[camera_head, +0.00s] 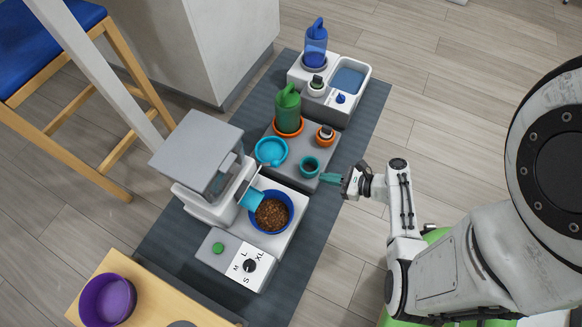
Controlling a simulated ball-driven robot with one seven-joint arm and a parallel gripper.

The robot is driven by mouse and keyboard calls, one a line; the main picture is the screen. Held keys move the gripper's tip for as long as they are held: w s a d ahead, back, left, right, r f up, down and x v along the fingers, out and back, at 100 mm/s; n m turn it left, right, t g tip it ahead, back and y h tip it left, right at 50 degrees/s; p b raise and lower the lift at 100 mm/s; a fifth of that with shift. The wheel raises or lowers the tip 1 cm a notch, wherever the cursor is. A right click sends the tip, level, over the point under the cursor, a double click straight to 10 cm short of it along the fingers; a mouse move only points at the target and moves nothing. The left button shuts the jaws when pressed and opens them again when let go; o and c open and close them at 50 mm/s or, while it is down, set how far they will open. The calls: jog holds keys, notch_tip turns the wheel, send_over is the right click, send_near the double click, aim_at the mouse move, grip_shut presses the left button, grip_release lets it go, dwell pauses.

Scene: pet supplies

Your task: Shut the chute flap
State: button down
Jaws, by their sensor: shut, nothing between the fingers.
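The grey feeder (203,205) stands at the left of the mat. A light-blue chute piece (250,199) sticks out of its front, over the edge of a dark-blue bowl (287,222) filled with brown kibble (270,214). I cannot tell the flap apart from the chute at this size, nor whether it is open. My gripper (328,178) comes in from the right with its teal fingers shut and empty.
A control panel with a dial (249,265) and a green button (218,248) lies below the bowl. A light-blue dish (271,151), green jug (288,108) and blue bottle (315,45) stand behind. A purple bowl (107,299) is at lower left.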

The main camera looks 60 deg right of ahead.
jog(key=r+b+x, duration=0.1)
jog(key=b+x, duration=0.1)
jog(key=x, duration=0.4)
jog(key=w+r+b+x, duration=0.1)
jog(key=b+x, duration=0.2)
jog(key=x, duration=0.3)
jog(key=shift+w+a+r, duration=0.2)
jog(key=shift+w, duration=0.15)
jog(key=shift+w+r+p, duration=0.15)
jog(key=shift+r+p, duration=0.2)
jog(key=shift+p, duration=0.7)
